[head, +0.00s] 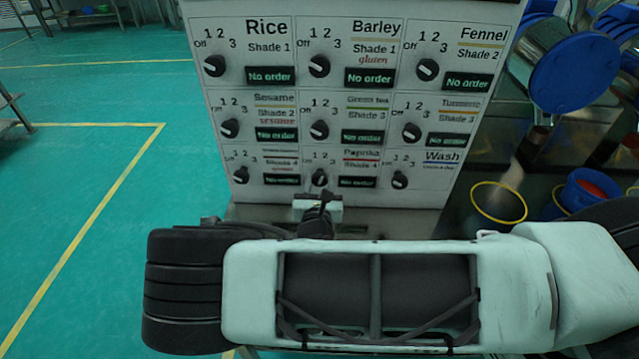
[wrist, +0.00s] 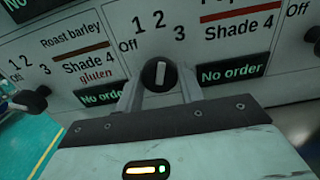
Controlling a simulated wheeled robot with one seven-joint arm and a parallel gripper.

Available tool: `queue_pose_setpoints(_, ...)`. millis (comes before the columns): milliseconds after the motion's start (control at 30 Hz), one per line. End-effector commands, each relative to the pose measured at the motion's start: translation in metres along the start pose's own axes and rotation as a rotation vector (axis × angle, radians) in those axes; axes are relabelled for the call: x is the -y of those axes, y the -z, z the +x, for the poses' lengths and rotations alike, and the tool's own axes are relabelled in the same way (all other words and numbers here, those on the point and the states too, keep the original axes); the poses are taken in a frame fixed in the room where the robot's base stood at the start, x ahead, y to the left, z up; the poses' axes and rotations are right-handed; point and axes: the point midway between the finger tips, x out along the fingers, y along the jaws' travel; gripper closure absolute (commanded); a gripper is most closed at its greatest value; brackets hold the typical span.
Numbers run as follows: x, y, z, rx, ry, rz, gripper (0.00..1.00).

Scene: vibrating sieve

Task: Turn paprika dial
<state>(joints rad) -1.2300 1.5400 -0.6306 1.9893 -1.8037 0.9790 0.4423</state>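The paprika dial (head: 319,177) is a round black knob in the bottom row, middle column of the white panel. In the wrist view the paprika dial (wrist: 159,75) has a white mark standing upright, pointing up toward the 2. My gripper (wrist: 160,84) is in front of it, with one finger on each side of the knob. The fingers are apart, and no firm grip on the knob shows. In the head view my gripper (head: 318,196) is just below the dial, partly hidden by my arm. The paprika label (head: 360,167) carries a "No order" display.
The panel holds other dials: the roast barley dial (wrist: 30,101) to the left and the wash dial (head: 400,179) to the right. A blue round lid (head: 570,65) and a yellow-rimmed opening (head: 498,202) are at the right. Green floor (head: 80,150) is clear on the left.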

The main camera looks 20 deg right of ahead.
Motion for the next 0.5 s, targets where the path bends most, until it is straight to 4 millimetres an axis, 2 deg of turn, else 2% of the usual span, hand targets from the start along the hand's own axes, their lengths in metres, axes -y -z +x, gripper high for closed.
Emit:
queue_pose_setpoints(267, 0.0002, -0.0004, -0.0003, 0.0, 0.0, -0.009, 0.85)
queue_pose_setpoints(500, 0.0001, -0.0015, -0.0004, -0.001, 0.0, -0.089, 0.85)
